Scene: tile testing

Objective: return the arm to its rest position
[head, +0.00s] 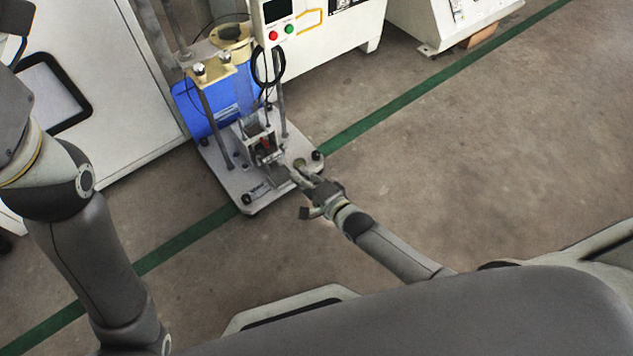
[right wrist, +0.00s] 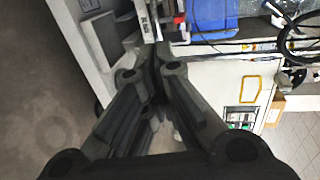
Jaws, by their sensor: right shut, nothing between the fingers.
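My right gripper (head: 296,174) reaches from the lower right toward the test machine (head: 232,90) and is at the front of its grey base plate (head: 262,195). In the right wrist view the fingers of my right gripper (right wrist: 152,62) come together at their tips with nothing seen between them. A small metal fixture (head: 258,140) with a red part stands on the plate just beyond the fingertips. I cannot tell whether the fingers touch it. My left arm (head: 90,240) hangs down at the left of the head view, and its gripper is not shown.
A white cabinet (head: 110,90) stands at the left. A control box with red and green buttons (head: 282,31) and a white machine (head: 450,20) are at the back. A green line (head: 400,95) crosses the floor. The concrete floor (head: 500,150) at the right is clear.

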